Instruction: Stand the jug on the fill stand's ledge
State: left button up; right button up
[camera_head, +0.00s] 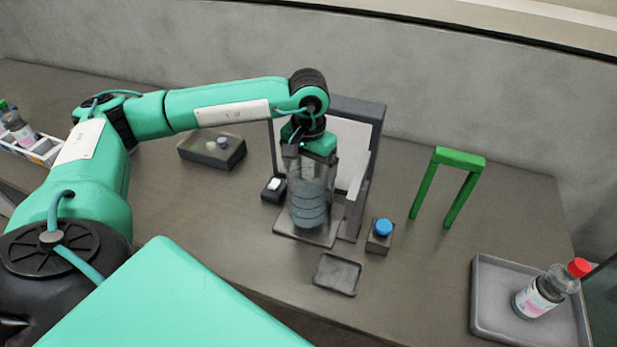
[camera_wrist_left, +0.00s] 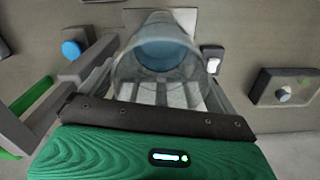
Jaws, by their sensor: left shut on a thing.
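The jug (camera_head: 308,200) is a clear, bluish, ribbed vessel, upright in the head view. My left gripper (camera_head: 311,160) is shut on its upper part from above. The fill stand (camera_head: 357,108) is a dark grey frame with a pale back panel. The jug is in front of that panel, with its base over the stand's flat ledge (camera_head: 326,238). I cannot tell whether the base touches the ledge. In the left wrist view the jug (camera_wrist_left: 158,65) extends away from the gripper (camera_wrist_left: 155,108). My right gripper is not in view.
A small block with a white button (camera_head: 274,185) is left of the ledge. A blue-knobbed block (camera_head: 382,229) is right of it. A small tray (camera_head: 336,275), a green arch (camera_head: 460,158) and a grey tray (camera_head: 485,310) with a red-capped bottle (camera_head: 540,296) are nearby.

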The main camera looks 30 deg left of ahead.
aim_at(309, 179)
pick_arm(q)
notch_tip(309, 179, down, 4)
jog(key=shift+r+p, duration=0.1)
jog(key=shift+p, duration=0.5)
jog(key=shift+f, duration=0.45)
jog(key=shift+f, duration=0.1)
jog(key=o, duration=1.5)
